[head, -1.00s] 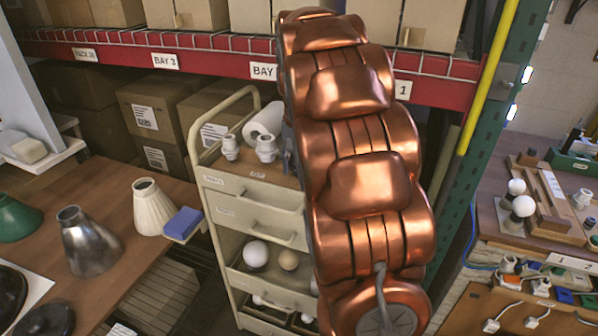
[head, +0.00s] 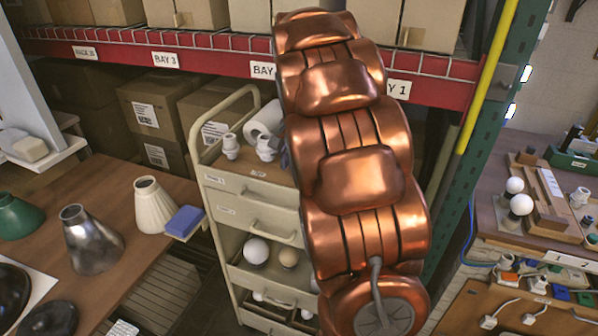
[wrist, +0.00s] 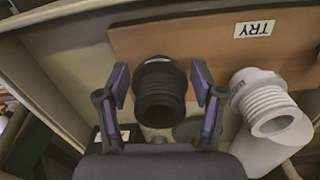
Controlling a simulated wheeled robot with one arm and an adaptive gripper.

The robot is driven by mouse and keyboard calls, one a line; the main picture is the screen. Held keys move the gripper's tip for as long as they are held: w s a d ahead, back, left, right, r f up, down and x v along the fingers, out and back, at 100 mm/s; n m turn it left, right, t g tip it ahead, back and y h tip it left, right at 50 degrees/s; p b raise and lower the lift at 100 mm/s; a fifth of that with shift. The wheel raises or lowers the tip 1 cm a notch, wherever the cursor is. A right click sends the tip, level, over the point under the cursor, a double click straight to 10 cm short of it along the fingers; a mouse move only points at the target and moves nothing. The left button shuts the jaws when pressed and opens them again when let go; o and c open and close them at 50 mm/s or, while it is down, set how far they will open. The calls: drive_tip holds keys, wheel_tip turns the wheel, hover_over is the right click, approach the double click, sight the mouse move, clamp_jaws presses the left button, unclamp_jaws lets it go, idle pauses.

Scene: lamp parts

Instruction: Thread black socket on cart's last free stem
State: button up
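In the wrist view the black socket (wrist: 160,88) stands between the two purple-padded fingers of my gripper (wrist: 160,66). The fingers are spread, with a narrow gap showing on each side of the socket. A white socket (wrist: 268,105) is just right of my gripper. In the head view two white sockets, one on the left (head: 230,146) and one nearer my arm (head: 266,147), stand on the top of the cream cart (head: 247,187). My copper arm hides the black socket and my gripper there. I cannot tell how the black socket is seated on a stem.
A brown board with a "TRY" label (wrist: 254,30) lies beside the sockets. A white roll (head: 266,119) is on the cart top. A bench with lampshades (head: 153,205) and a blue block (head: 184,221) is at left. Another workbench (head: 490,215) is at right.

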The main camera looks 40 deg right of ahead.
drive_tip(key=shift+o, duration=0.8)
wheel_tip(320, 180, up, 12)
idle(0.3)
